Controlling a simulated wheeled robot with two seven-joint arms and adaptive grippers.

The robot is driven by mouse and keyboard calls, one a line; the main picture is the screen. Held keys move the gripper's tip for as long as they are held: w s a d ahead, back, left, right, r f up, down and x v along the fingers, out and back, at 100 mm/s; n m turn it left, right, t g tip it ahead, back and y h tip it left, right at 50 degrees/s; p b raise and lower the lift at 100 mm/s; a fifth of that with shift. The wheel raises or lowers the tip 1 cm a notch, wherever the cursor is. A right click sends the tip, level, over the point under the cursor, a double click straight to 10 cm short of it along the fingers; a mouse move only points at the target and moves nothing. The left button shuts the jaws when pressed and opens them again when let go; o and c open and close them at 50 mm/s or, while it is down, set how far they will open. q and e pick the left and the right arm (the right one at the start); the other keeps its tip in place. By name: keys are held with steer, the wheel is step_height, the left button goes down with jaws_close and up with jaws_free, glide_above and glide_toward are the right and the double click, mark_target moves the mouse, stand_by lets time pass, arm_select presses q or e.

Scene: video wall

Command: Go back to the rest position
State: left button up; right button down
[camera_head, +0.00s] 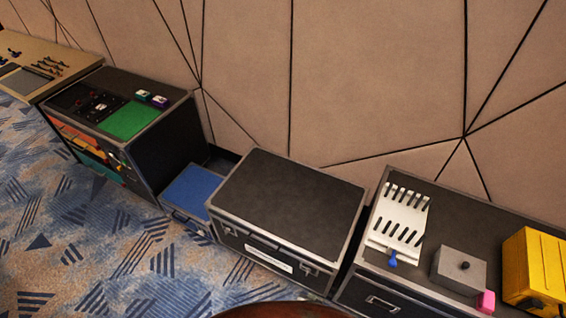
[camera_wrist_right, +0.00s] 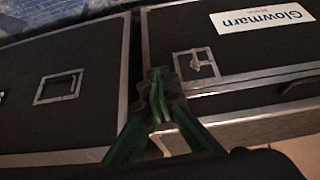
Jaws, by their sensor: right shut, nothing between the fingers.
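My right gripper (camera_wrist_right: 157,95) shows in the right wrist view, with its green fingers together and nothing between them. Behind it are the fronts of two black cases with metal edges, and a dark gap between them. The fingertips appear in front of the seam between the cases; I cannot tell how far off they are. No gripper shows in the head view, and my left gripper is in neither view.
A closed black case (camera_head: 290,205) with a bare top stands mid-view. Right of it, another case carries a white slotted rack (camera_head: 399,220), a grey box (camera_head: 460,268) and a yellow case (camera_head: 538,268). A blue case (camera_head: 190,192) and a cabinet with a green panel (camera_head: 130,119) stand left. Patterned carpet (camera_head: 80,230) is open in front.

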steer(key=s+d+f+n+g+y, duration=0.1)
steer(key=s+d+f+n+g, duration=0.1)
steer(key=s+d+f, duration=0.45)
steer(key=s+d+f+n+g+y, duration=0.1)
steer(key=s+d+f+n, duration=0.15)
steer(key=s+f, duration=0.65)
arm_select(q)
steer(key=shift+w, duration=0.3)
arm_select(e)
steer(key=s+d+f+n, duration=0.1)
steer(key=s+d+f, duration=0.3)
steer(key=s, duration=0.5)
steer(key=s+d+f+g, duration=0.1)
steer(key=s+d+f, duration=0.4)
steer(key=s+d, duration=0.3)
steer(key=s, duration=0.2)
steer(key=shift+s+d+n+g+y, duration=0.25)
steer(key=shift+s+n+g+y, duration=0.05)
steer(key=shift+n, duration=0.05)
steer(key=c, duration=2.7)
jaws_free()
steer(key=shift+a, duration=0.1)
steer(key=shift+c, duration=0.2)
